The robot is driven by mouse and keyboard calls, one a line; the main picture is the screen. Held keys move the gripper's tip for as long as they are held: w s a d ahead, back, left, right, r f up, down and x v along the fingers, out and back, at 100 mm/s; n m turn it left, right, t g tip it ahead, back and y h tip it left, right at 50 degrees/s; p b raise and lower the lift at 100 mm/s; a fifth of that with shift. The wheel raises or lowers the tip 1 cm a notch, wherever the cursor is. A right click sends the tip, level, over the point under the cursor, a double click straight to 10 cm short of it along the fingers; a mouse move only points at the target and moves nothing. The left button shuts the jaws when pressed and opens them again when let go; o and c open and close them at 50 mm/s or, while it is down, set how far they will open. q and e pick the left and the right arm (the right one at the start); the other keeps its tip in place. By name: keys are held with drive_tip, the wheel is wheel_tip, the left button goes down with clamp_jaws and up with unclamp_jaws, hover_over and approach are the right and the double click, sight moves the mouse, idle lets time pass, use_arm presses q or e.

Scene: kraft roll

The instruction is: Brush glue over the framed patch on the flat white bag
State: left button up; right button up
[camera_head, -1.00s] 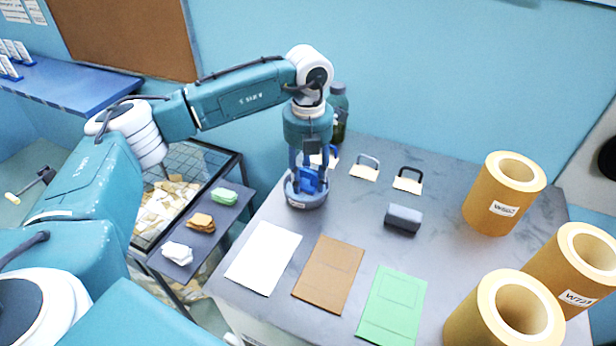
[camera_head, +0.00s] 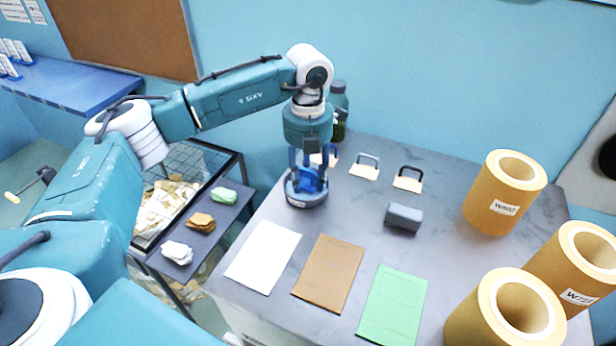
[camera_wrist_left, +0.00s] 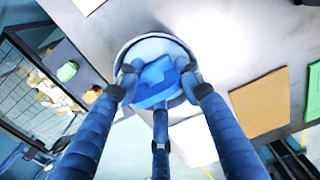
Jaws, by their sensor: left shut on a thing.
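The flat white bag (camera_head: 263,257) lies at the table's front left; its framed patch is too faint to make out. Its pale sheet also shows in the left wrist view (camera_wrist_left: 193,142). A round grey-blue pot (camera_head: 307,196) stands behind the bag. My left gripper (camera_head: 309,166) points down over the pot, its fingers shut on a blue piece (camera_wrist_left: 155,82), which appears to be the brush. The blue piece is down inside the pot's rim. Its lower end and any glue are hidden. My right gripper is in neither view.
A brown bag (camera_head: 328,273) and a green bag (camera_head: 392,305) lie right of the white one. A dark grey block (camera_head: 403,218), several looped handles on pale pieces, and large kraft rolls (camera_head: 503,195) occupy the table. A green bottle (camera_head: 338,105) stands behind my gripper.

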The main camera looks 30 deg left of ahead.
sight(308, 172)
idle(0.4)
use_arm(q)
drive_tip(key=shift+r+p, duration=1.7)
drive_tip(key=shift+r, duration=1.15)
drive_tip(key=shift+r+p, duration=0.35)
drive_tip(key=shift+r, duration=0.3)
drive_tip(key=shift+f, duration=0.1)
